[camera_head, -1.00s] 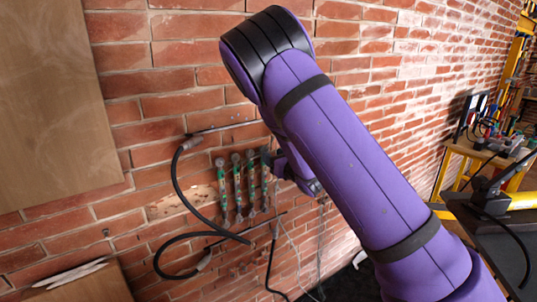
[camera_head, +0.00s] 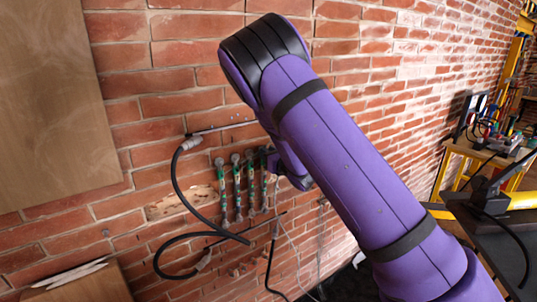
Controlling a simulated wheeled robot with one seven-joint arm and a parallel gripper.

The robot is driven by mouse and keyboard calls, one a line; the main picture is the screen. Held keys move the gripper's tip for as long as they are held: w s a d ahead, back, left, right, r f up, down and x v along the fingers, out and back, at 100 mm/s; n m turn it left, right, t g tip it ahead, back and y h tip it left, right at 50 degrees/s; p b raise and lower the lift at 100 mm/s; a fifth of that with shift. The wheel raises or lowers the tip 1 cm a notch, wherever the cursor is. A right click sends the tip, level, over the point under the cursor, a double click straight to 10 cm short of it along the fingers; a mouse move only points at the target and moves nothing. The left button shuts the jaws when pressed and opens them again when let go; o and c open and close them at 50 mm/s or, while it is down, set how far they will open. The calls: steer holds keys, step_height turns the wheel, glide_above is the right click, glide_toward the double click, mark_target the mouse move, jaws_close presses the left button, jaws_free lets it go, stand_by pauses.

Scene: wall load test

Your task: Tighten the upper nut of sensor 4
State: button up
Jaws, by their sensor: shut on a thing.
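Several slim green sensors hang side by side on the brick wall, each with a round grey nut at the top and a fitting at the bottom. The rightmost sensor (camera_head: 264,190), which I take as sensor 4, is seen below my gripper (camera_head: 269,158). My gripper is at the top end of that sensor, small and partly covered by my purple arm. It is shut at the upper nut, which is hidden by the jaws. The neighbouring sensor (camera_head: 251,185) stands close on the left, its upper nut in plain view.
A black cable (camera_head: 178,185) loops from the wall left of the sensors. Thin wires hang below them. A wooden board (camera_head: 55,100) covers the upper left wall. A workbench (camera_head: 480,155) with tools stands at the far right.

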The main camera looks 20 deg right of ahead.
steer(key=m, duration=0.4)
steer(key=shift+m, duration=0.3)
steer(key=o, duration=0.9)
steer(key=shift+o, duration=0.2)
steer(key=v, duration=1)
steer(key=shift+s, duration=0.4)
steer(key=shift+d, duration=0.1)
